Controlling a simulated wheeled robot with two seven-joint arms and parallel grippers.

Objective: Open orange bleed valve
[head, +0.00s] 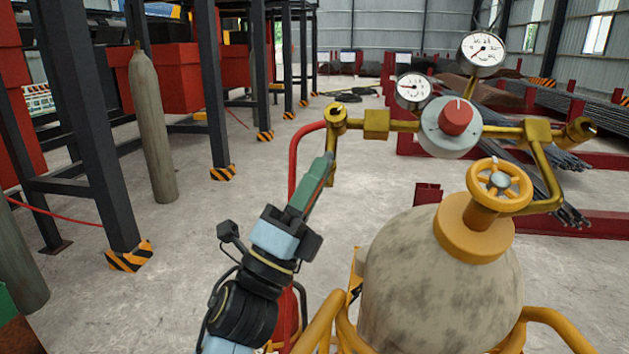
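An orange-yellow handwheel valve (499,186) sits on the neck of a mottled grey gas cylinder (440,285) at the right. Above it, a brass manifold (376,124) carries a regulator with a red knob (456,117) and two round gauges, one large (482,53) and one small (412,90). My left gripper (327,165) points up, with its green fingers beside a thin brass piece (332,150) below the manifold's left end fitting (335,115). I cannot tell whether they touch or how far the fingers are apart. My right gripper is not in view.
An orange tubular frame (545,318) surrounds the cylinder. A red curved tube (293,160) runs close to my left gripper. Dark posts and another grey cylinder (153,125) stand at left. Rebar bundles (545,180) lie at right. The concrete floor between is mostly clear.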

